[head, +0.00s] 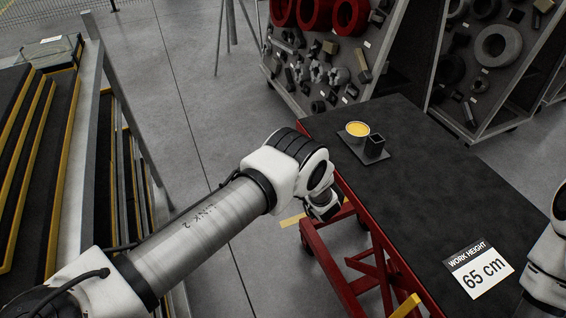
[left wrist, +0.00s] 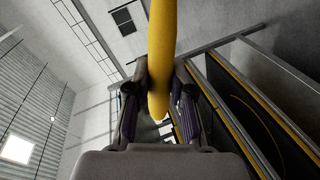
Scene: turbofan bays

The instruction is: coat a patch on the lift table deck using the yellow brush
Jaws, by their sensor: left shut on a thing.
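The yellow brush (left wrist: 163,40) shows in the left wrist view as a thick yellow shaft running up out of the picture; its bristles are not visible. My left gripper (left wrist: 160,75) is shut on it, with a dark finger on each side. The lift table deck (head: 430,190) is a flat dark surface on a red frame. No coated patch can be made out on it. My right gripper is out of view.
A bowl of yellow coating (head: 357,130) and a dark square cup (head: 374,146) stand on a small tray (head: 378,156) at the deck's far left. A "65 cm" label (head: 479,270) lies near the front. Parts racks (head: 320,50) stand behind; yellow-edged steps (head: 40,150) are at left. The deck's middle is clear.

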